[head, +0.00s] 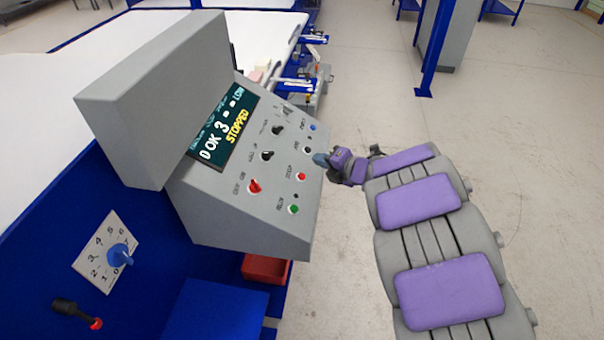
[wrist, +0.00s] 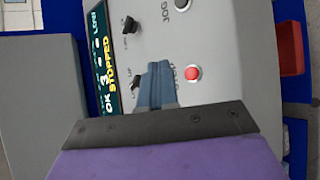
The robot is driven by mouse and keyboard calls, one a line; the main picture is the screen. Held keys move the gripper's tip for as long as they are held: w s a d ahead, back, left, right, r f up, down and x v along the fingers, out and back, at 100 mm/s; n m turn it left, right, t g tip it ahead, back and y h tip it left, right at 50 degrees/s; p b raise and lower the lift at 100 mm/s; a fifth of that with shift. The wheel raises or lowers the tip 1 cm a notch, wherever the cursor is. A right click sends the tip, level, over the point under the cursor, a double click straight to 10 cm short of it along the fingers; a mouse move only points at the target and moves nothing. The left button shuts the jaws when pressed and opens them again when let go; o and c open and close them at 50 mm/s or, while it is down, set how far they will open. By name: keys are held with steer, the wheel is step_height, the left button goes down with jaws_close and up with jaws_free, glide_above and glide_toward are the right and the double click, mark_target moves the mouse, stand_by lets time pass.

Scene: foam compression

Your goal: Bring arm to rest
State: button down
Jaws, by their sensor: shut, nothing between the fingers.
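My gripper (head: 322,159) is in front of the right side of the grey control panel (head: 215,215), close to its face. In the wrist view my gripper (wrist: 156,72) shows shut and empty, its blue-grey fingers together. The fingertips lie over the panel between a black knob and the red button (wrist: 193,73). I cannot tell whether they touch the panel. The panel's screen (head: 227,131) reads "STOPPED" in yellow. My arm, with purple pads, reaches in from the lower right of the head view.
A blue rotary dial (head: 120,255) and a black lever (head: 72,310) are on the blue cabinet at the lower left. A red bin (head: 265,269) sits under the panel. A blue post (head: 435,50) stands at the back. The floor right of my arm is clear.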

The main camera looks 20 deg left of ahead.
stand_by(0.6)
